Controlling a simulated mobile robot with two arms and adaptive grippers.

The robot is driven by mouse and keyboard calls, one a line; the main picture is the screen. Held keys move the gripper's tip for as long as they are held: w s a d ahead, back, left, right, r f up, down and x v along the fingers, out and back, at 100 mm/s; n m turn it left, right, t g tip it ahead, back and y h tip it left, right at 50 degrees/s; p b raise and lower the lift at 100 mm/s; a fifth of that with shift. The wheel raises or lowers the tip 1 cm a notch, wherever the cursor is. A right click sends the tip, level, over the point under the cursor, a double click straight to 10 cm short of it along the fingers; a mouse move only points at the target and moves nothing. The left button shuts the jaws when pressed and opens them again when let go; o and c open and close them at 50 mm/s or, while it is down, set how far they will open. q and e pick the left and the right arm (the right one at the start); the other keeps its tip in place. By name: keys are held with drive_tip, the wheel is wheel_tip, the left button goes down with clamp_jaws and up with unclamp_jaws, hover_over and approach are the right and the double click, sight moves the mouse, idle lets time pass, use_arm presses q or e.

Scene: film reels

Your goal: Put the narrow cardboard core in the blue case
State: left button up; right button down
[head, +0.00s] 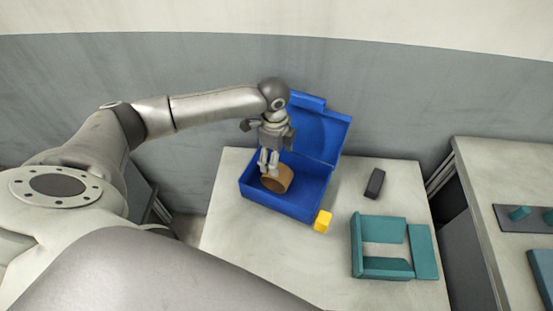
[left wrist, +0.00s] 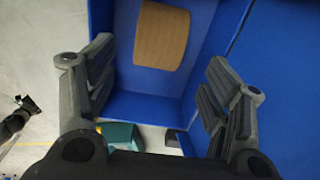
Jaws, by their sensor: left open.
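The blue case (head: 287,203) stands open on the table with its lid (head: 322,133) raised at the back. The tan cardboard core (head: 281,180) lies on its side inside the case, towards its left half. My left gripper (head: 269,163) is over the case, just above and partly in front of the core. In the left wrist view its fingers (left wrist: 160,95) are spread with nothing between them, and the core (left wrist: 162,35) lies beyond them against blue surfaces. My right gripper is not in view.
A yellow cube (head: 322,221) sits beside the case's front right corner. A dark block (head: 374,184) and a teal open box (head: 370,273) are to the right. A second table (head: 500,165) holds a dark plate with teal pegs (head: 519,213).

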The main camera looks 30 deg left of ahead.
use_arm(q)
wheel_tip(320, 180, up, 11)
drive_tip(key=b, duration=0.1)
drive_tip(key=shift+a+r, duration=0.2)
idle(0.5)
